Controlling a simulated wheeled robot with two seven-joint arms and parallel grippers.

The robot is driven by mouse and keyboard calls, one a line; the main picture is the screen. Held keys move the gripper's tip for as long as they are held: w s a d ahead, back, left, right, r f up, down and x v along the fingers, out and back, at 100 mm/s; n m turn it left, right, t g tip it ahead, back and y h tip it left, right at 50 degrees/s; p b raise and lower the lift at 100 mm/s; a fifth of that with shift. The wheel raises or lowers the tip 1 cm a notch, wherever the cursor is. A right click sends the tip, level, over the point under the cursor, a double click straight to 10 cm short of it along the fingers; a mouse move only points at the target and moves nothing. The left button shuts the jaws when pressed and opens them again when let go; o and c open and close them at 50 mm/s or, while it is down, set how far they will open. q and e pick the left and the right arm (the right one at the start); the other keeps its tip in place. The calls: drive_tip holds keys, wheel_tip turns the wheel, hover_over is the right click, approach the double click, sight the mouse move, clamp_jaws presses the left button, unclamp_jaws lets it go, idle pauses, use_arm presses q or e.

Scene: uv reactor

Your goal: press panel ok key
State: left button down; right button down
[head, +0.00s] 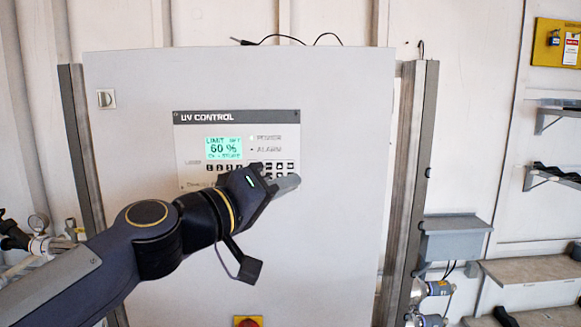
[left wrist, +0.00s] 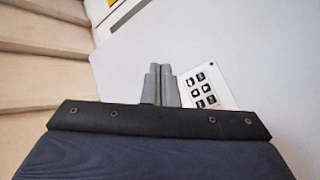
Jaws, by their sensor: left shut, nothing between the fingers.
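The UV control panel (head: 236,118) is mounted on a large white cabinet door. Its green display (head: 223,148) reads "LIMIT" and "60 %", with a smaller line below. A keypad of dark keys (head: 272,166) sits to the lower right of the display and is partly hidden by my gripper. My left gripper (head: 288,184) is shut and empty, in front of the keypad's lower part. In the left wrist view its closed fingers (left wrist: 161,84) lie just left of several keypad keys (left wrist: 203,85). I cannot tell which key is OK or whether the fingertips touch the panel.
A red knob on a yellow plate (head: 248,322) is low on the cabinet (head: 335,215). A small switch (head: 106,98) is at its upper left. A grey box (head: 455,238) and shelves stand to the right, with pipes and a gauge (head: 38,222) at the left.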

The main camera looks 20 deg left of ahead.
sight(284, 172)
use_arm(q)
drive_tip(key=shift+w+a, duration=0.35)
drive_tip(key=shift+w, duration=0.9)
drive_tip(key=shift+w+a, duration=0.35)
drive_tip(key=shift+w, duration=0.9)
drive_tip(key=shift+w+a, duration=0.35)
drive_tip(key=shift+w, duration=0.9)
drive_tip(key=shift+w, duration=0.15)
drive_tip(key=shift+w+a, duration=0.15)
drive_tip(key=shift+w, duration=0.15)
drive_tip(key=shift+w, duration=0.2)
drive_tip(key=shift+s, duration=0.1)
drive_tip(key=shift+s+b, duration=0.3)
drive_tip(key=shift+s, duration=0.3)
